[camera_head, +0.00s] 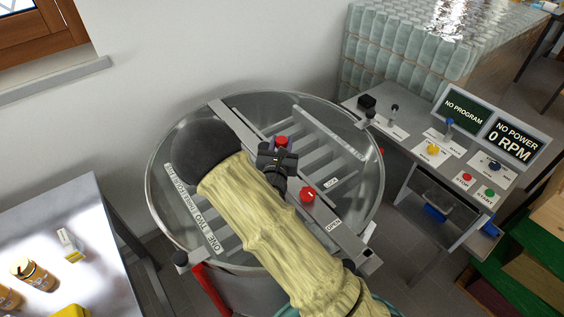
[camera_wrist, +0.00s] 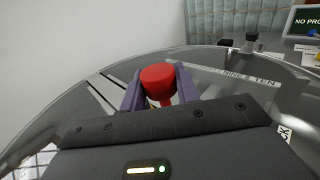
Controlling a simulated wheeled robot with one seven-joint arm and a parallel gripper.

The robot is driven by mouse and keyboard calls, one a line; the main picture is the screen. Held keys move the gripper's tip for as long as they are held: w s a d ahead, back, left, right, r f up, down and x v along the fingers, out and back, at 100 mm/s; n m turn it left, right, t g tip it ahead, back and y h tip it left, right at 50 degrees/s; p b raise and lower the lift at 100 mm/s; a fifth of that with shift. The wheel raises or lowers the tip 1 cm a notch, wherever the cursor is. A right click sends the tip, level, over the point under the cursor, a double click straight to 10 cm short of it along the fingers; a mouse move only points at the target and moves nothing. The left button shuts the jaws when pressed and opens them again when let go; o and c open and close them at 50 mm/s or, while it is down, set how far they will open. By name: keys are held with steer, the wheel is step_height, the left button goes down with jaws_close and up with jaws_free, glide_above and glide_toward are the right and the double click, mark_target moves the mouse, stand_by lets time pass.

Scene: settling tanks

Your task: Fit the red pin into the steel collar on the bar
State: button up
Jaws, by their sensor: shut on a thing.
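My gripper (camera_head: 280,148) is over the round steel tank and shut on the red pin (camera_head: 281,141). In the wrist view the pin's broad red head (camera_wrist: 159,79) sits between the two fingers, with a narrower red shank below it. The steel bar (camera_head: 338,235) runs across the tank, partly hidden by my sleeved arm. I cannot make out the steel collar; my gripper and arm may cover it. I cannot tell whether the pin's lower end touches anything.
A red knob (camera_head: 307,195) stands on the bar near an OPEN label (camera_head: 334,224). The tank rim (camera_head: 148,190) surrounds the slotted inside. A control desk (camera_head: 420,160) with screens and buttons is at right. A metal table (camera_head: 60,215) with jars is at left.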

steer(key=shift+f, duration=1.5)
steer(key=shift+f+p, duration=0.55)
steer(key=shift+f, duration=1.55)
steer(key=shift+f, duration=0.2)
steer(key=o, duration=1)
steer(key=shift+w, duration=0.1)
steer(key=shift+c, duration=0.2)
